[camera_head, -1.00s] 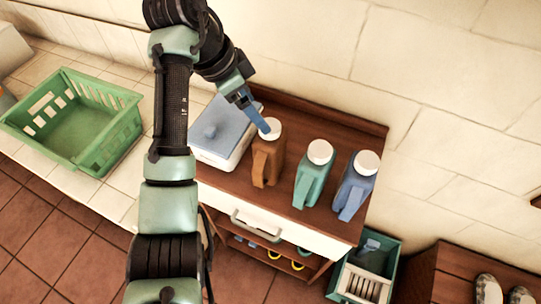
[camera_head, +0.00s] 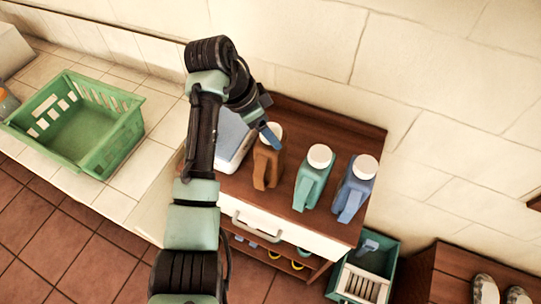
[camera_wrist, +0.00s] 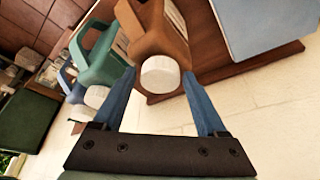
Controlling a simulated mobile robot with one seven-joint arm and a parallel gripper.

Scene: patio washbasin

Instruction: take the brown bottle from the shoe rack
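The brown bottle (camera_head: 267,165) with a white cap stands upright on top of the wooden shoe rack (camera_head: 285,206). In the wrist view the brown bottle (camera_wrist: 153,38) shows its white cap between my fingers. My gripper (camera_head: 272,134) is at the height of the cap, by its left side in the head view. In the wrist view my gripper (camera_wrist: 158,92) is open, with one blue finger on each side of the cap and gaps visible. I cannot tell whether a finger touches the bottle.
A teal bottle (camera_head: 313,180) and a blue bottle (camera_head: 354,190) stand to the right on the rack. A box with a blue lid (camera_head: 231,137) is close on the left, partly behind my arm. A green basket (camera_head: 80,120) sits on the tiled ledge. A teal crate (camera_head: 362,272) stands at lower right.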

